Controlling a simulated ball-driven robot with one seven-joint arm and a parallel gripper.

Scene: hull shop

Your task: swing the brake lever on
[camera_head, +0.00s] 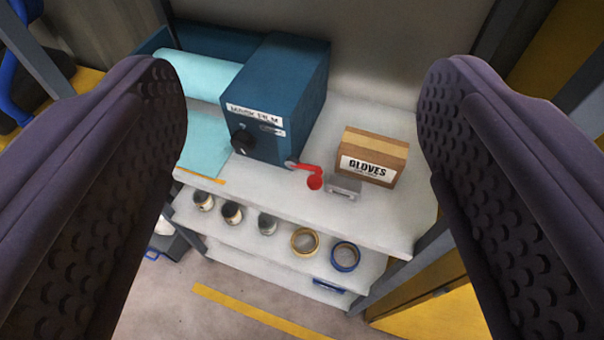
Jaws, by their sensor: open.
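The lever points to the right and slightly down. The box has a black knob on its front left and a light blue film roll (200,75) beside it. My gripper (312,110) is open and empty, its two dark padded fingers at the left and right of the view. The lever lies between them in the picture, well beyond the fingertips, touched by neither.
A cardboard box labelled "GLOVES" (372,156) and a small grey metal block (343,187) stand right of the lever on the white shelf top (270,195). Several jars and tape rolls (305,241) sit on the shelf below. A yellow line (255,311) crosses the clear floor.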

